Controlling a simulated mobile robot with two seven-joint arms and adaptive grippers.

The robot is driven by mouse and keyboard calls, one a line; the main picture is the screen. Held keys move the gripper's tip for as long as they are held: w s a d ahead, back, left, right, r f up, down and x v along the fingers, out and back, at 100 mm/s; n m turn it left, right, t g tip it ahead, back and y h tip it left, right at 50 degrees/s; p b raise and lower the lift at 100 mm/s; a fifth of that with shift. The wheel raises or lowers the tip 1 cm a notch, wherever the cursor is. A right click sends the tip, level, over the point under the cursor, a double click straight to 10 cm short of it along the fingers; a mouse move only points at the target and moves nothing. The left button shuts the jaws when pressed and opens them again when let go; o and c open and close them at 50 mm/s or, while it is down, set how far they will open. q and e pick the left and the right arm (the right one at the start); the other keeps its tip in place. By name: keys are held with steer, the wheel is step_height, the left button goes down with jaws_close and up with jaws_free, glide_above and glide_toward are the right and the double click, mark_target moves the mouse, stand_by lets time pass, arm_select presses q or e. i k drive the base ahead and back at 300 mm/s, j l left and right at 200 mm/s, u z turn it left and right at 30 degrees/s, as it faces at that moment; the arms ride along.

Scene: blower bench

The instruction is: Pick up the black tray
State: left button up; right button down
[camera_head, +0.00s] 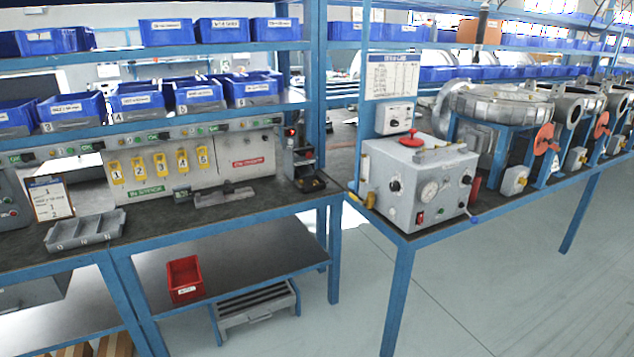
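No tray that is clearly black shows. A dark grey tray with compartments and small marks on its front (85,232) lies on the left bench top, near its front edge. A flat dark grey piece (225,193) lies further right on the same bench; I cannot tell exactly what it is. Neither my left nor my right gripper is in view, and nothing touches the grey tray.
A clipboard (49,199) stands just behind the tray. A panel with yellow tags (158,168) is behind the bench. A red bin (184,279) sits on the lower shelf. A grey control box (420,188) stands on the right bench. Blue bins (73,108) line the shelves.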

mark_target(308, 188)
steer(key=i+j+z, duration=0.15)
steer(key=i, duration=0.25)
steer(key=i+j+z, duration=0.1)
steer(key=i, duration=0.25)
steer(key=i+j+z, duration=0.15)
steer(key=i+j, duration=0.15)
steer(key=i, duration=0.05)
